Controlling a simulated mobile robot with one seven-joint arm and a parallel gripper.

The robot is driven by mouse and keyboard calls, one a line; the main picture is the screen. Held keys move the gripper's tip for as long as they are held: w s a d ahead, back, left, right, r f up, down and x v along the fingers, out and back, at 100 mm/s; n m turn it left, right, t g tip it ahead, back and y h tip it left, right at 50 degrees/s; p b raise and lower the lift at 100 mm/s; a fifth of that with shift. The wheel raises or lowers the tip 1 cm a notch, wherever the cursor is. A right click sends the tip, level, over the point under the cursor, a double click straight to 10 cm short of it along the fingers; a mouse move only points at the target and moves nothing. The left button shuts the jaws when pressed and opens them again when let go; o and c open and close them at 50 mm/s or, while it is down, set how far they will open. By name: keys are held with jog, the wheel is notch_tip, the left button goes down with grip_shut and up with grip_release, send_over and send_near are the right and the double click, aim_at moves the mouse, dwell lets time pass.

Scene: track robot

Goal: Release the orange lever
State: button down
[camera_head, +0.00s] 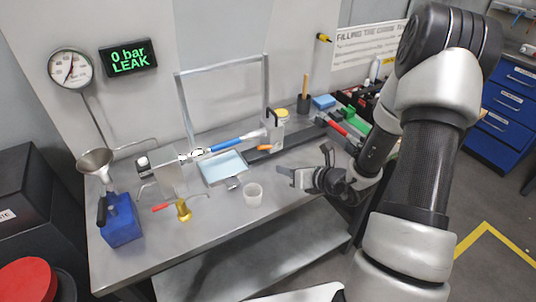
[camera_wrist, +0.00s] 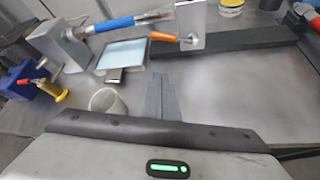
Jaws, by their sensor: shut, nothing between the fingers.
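The orange lever (camera_head: 265,147) is small and sits at the right end of the blue cylinder, low on the grey end block. It also shows in the wrist view (camera_wrist: 163,37), where it points left from a round metal pivot on the block's face. My gripper (camera_head: 286,173) is in front of the lever and to its right, over the front part of the bench, apart from it. In the wrist view the fingers (camera_wrist: 161,97) are together and empty, below the lever in the picture.
A light-blue tray (camera_head: 222,168) lies under the blue cylinder (camera_head: 222,144). A white cup (camera_head: 253,194) stands near the bench front. A yellow fitting with a red handle (camera_head: 183,209) is further left. A dark rail (camera_head: 285,143) runs behind the lever. The display reads 0 bar LEAK.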

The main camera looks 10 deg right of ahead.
aim_at(267, 173)
jog(key=x, duration=0.9)
jog(key=shift+w+a+f, duration=0.2)
jog(key=shift+w, duration=0.05)
jog(key=r, duration=0.2)
jog(key=w+r+p, duration=0.1)
jog(key=shift+w+d+r, duration=0.1)
jog(key=shift+d, duration=0.3)
jog(key=shift+w+d+r, duration=0.1)
jog(key=shift+r, duration=0.15)
